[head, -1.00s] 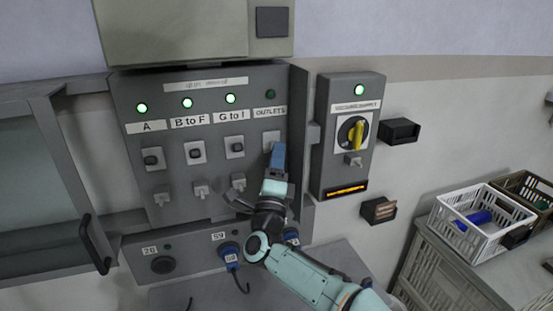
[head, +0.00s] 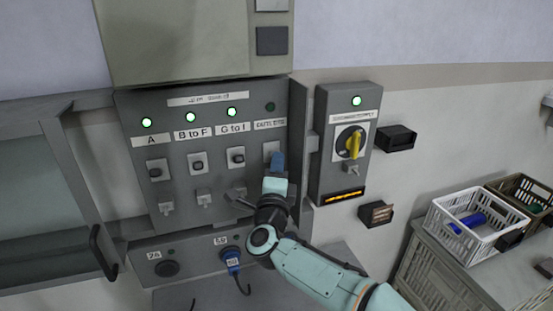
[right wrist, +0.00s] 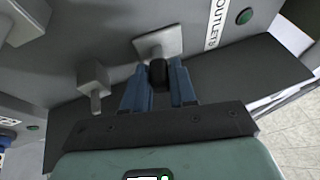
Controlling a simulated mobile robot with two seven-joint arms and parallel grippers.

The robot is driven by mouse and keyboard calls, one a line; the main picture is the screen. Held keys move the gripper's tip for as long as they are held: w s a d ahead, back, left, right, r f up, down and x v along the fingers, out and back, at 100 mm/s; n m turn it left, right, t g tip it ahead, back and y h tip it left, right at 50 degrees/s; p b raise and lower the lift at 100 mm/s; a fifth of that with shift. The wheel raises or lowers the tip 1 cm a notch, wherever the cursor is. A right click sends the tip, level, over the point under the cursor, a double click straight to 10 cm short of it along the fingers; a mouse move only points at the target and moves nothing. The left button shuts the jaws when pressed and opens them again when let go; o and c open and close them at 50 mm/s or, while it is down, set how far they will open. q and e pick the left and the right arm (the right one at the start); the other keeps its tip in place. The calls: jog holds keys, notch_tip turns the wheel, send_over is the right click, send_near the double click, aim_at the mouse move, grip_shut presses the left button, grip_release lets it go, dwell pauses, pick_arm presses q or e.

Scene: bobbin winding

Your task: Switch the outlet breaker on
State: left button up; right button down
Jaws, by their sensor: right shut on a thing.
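The outlet breaker is the rightmost switch on the grey panel, a pale plate (head: 270,149) under the OUTLETS label (head: 270,125). Its lamp (head: 270,106) is dark in the head view; in the right wrist view the lamp (right wrist: 244,16) is dull green. My right gripper (head: 277,161) is at this switch and covers its lever in the head view. In the right wrist view its blue fingers (right wrist: 160,80) stand either side of the black lever (right wrist: 158,72) and are shut on it. My left gripper is not in view.
Breakers A, B to F and G to I (head: 237,157) stand to the left with green lamps lit. A grey box with a yellow rotary switch (head: 354,145) is close on the right. A white crate (head: 478,238) stands farther right.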

notch_tip(320, 180, up, 3)
jog(key=n+g+p, duration=0.1)
jog(key=g+p, duration=0.1)
jog(key=p, duration=0.3)
jog(key=shift+g+y, duration=0.3)
jog(key=g+p, duration=0.1)
jog(key=n+g+p, duration=0.1)
jog(key=p, duration=0.1)
jog(key=shift+r, duration=0.25)
jog(key=shift+w+g+p, duration=0.1)
jog(key=shift+g+p, duration=0.25)
jog(key=shift+g, duration=0.45)
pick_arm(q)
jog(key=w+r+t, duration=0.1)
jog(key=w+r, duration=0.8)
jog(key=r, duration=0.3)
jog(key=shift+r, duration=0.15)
pick_arm(e)
jog(key=shift+r+n+g, duration=0.15)
jog(key=shift+n+g, duration=0.25)
jog(key=shift+g, duration=0.4)
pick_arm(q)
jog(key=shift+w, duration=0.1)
pick_arm(e)
jog(key=c, duration=1)
grip_release()
